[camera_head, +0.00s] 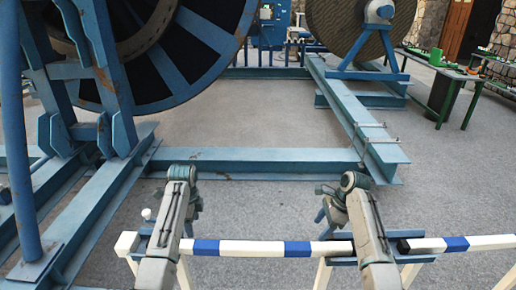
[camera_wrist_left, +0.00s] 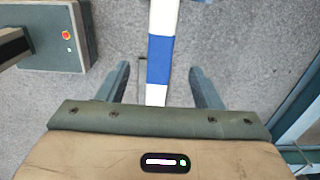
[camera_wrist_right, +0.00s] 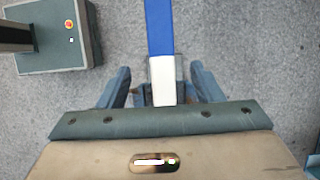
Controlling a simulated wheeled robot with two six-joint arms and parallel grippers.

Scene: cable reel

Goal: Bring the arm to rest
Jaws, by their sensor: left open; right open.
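My left arm (camera_head: 170,222) and right arm (camera_head: 369,228) reach forward from the bottom of the head view, side by side and bent at their far ends. Their own links hide most of both grippers there. In the left wrist view my left gripper (camera_wrist_left: 162,84) is open. A blue and white striped rail (camera_wrist_left: 160,58) shows in the gap between its fingers. In the right wrist view my right gripper (camera_wrist_right: 160,84) is open, with a white end of the rail (camera_wrist_right: 162,72) showing between its fingers. I cannot tell how far below the fingers the rail lies. Neither gripper holds anything.
The striped rail (camera_head: 252,248) crosses in front of me beneath both arms. A blue steel frame (camera_head: 260,158) lies beyond it, with a large reel (camera_head: 185,55) at left and a cable reel (camera_head: 352,25) behind. A green table (camera_head: 440,70) stands far right. The floor inside the frame is clear.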

